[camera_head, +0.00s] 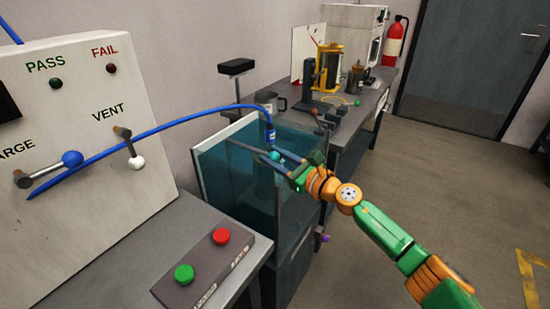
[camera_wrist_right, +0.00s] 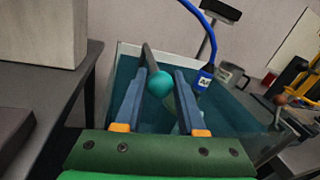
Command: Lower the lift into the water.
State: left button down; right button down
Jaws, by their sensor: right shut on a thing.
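A glass tank (camera_head: 232,185) of blue-green water stands in the middle of the head view, and its pale rim (camera_wrist_right: 128,48) shows in the right wrist view. A teal ball knob (camera_wrist_right: 160,84), on the end of a dark bar (camera_wrist_right: 149,58), is between the fingers of my right gripper (camera_wrist_right: 161,88). The knob (camera_head: 275,156) also shows in the head view. My right gripper (camera_head: 271,158) is shut on it, over the tank's top. Whatever the bar carries lower down is hard to make out through the water. My left gripper is out of view.
A blue hose (camera_head: 180,116) arches from the PASS/FAIL panel (camera_head: 75,130) to a labelled blue fitting (camera_head: 269,131) by the tank. A box with green and red buttons (camera_head: 205,266) sits in front. A bench (camera_head: 365,112) with equipment stands behind. Floor at right is clear.

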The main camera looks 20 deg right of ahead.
jog(key=shift+s+a+f, duration=0.1)
jog(key=shift+a+f, duration=0.05)
jog(key=shift+f, duration=0.25)
jog(key=c, duration=0.7)
grip_release()
jog(key=shift+o, duration=0.9)
jog(key=shift+w, duration=0.2)
jog(key=shift+s+r, duration=0.1)
jog(key=shift+s+d, duration=0.25)
jog(key=v, duration=0.6)
jog(key=shift+s+b, duration=0.2)
jog(key=shift+b, duration=0.25)
